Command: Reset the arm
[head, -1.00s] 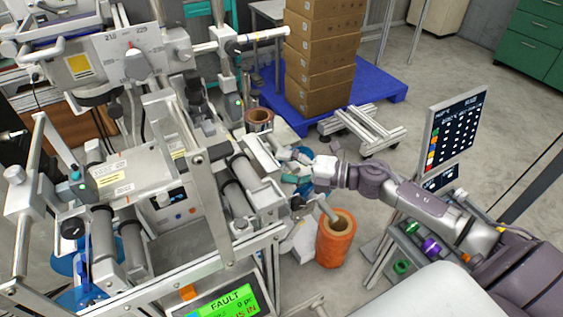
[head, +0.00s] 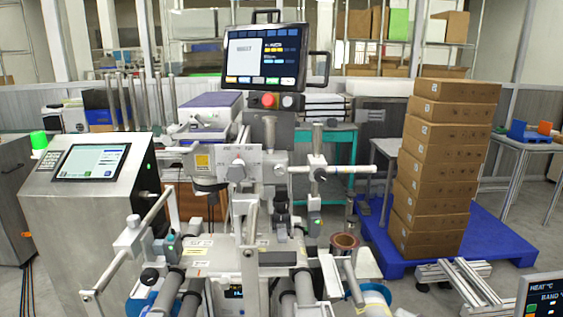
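Neither of my arms nor grippers shows in the head view now. The grey film-reel machine (head: 230,255) fills the middle and lower part of the view, with its rollers and bars. A dark control screen (head: 265,55) stands above it, with a red button (head: 267,100) below the screen. A copper-coloured roll (head: 345,241) sits at the machine's right side.
A steel cabinet with a touch panel (head: 90,162) and a green lamp (head: 39,139) stands at left. Stacked brown boxes (head: 440,170) stand on a blue pallet (head: 495,232) at right. A metal frame (head: 455,283) lies on the floor before the pallet.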

